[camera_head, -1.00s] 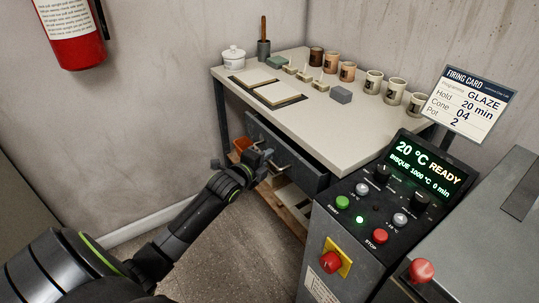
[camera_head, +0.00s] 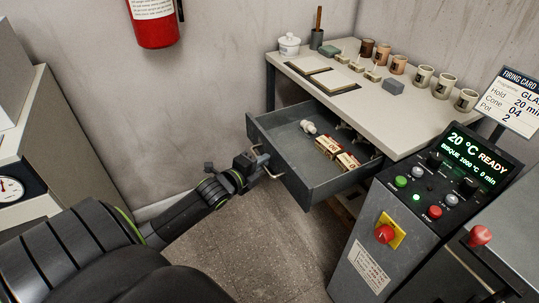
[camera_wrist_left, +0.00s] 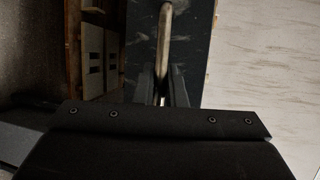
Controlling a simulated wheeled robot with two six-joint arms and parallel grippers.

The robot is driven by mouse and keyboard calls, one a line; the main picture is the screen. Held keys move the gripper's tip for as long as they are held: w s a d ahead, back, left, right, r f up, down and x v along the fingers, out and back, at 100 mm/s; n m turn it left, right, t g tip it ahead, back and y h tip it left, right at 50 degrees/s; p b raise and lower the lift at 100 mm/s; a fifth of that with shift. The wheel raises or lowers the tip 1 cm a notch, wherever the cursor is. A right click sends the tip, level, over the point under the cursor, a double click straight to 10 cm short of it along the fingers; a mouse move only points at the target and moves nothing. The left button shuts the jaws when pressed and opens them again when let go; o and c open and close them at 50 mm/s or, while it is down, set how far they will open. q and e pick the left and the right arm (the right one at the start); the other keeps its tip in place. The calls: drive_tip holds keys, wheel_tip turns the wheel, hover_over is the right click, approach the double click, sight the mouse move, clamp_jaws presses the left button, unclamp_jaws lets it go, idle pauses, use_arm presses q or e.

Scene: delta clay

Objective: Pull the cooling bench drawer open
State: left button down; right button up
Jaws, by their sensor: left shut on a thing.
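The cooling bench (camera_head: 415,118) has a pale top and stands against the back wall. Its grey drawer (camera_head: 290,178) is pulled well out and shows its inside. In it lie a small white object (camera_head: 308,127) and some small boxes with red and cream sides (camera_head: 338,153). My left gripper (camera_head: 262,166) is at the drawer front, shut on the metal drawer handle (camera_head: 267,172). In the left wrist view the handle (camera_wrist_left: 165,45) runs down between the fingers (camera_wrist_left: 163,92). My right gripper is not in view.
On the bench top stand a lidded white pot (camera_head: 289,44), several cups (camera_head: 423,77) and a grey block (camera_head: 393,87). A control panel (camera_head: 433,190) with buttons stands right of the drawer. The floor (camera_head: 255,245) before the drawer is clear.

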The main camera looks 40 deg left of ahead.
use_arm(q)
drive_tip(key=shift+s+a, duration=0.2)
drive_tip(key=shift+s, duration=0.25)
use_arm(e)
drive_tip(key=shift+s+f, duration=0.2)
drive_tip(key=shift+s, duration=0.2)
use_arm(q)
drive_tip(key=c, duration=1.5)
unclamp_jaws()
drive_tip(key=shift+s, duration=0.1)
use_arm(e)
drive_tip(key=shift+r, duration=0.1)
